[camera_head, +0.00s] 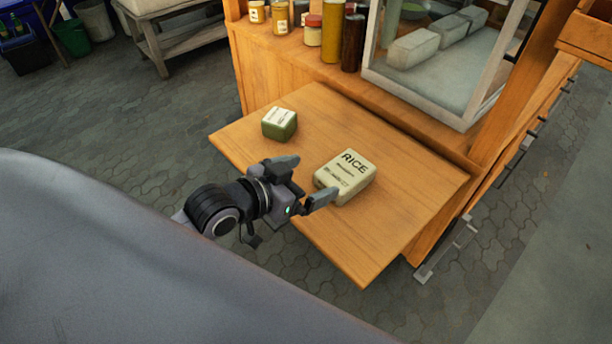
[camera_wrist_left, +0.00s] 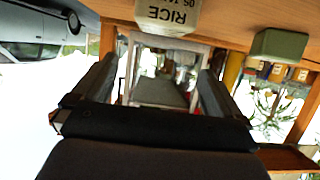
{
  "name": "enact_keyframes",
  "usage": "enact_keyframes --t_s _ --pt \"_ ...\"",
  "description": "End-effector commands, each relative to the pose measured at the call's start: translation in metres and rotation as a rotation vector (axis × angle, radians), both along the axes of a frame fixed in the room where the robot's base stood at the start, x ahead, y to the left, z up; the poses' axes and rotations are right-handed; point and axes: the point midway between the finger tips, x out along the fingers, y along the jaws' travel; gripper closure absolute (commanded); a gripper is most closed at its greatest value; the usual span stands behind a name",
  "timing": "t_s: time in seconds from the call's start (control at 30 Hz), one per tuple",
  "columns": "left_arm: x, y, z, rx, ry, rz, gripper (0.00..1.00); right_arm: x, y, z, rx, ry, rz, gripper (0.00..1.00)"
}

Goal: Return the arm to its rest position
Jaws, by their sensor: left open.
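My left gripper (camera_head: 305,180) is open and empty above the near edge of the wooden fold-out shelf (camera_head: 412,185). Its fingers point toward the rice package, and one fingertip overlaps the package's lower left in the head view. I cannot tell whether they touch there. In the left wrist view the open fingers (camera_wrist_left: 148,88) show with nothing held between them. My right gripper is not in view.
A cream rice package (camera_head: 347,174) and a green box (camera_head: 279,123) sit on the shelf; the package (camera_wrist_left: 168,14) and box (camera_wrist_left: 278,46) also show in the wrist view. Jars (camera_head: 313,30) and a glass case (camera_head: 440,60) stand behind. Paved floor (camera_head: 130,130) is open at left.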

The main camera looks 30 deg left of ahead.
Motion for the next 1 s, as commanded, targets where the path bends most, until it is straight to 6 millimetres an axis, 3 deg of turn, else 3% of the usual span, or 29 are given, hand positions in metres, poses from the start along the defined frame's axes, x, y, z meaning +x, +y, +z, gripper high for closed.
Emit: enact_keyframes --t_s 0.4,0.53,0.67,0.8,1.0 --pt "0.000 0.000 -0.001 0.001 0.002 0.001 0.00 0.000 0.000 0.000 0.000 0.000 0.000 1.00" --pt "-0.011 0.000 -0.010 0.018 0.055 0.009 0.00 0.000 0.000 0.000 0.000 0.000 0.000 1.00" --pt "-0.042 0.002 -0.034 0.069 0.205 0.035 0.00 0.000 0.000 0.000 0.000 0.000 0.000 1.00" --pt "-0.088 0.009 -0.059 0.137 0.408 0.079 0.00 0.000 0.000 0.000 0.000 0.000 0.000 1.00" --pt "-0.142 0.021 -0.077 0.200 0.624 0.131 0.00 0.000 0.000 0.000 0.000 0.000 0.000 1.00"
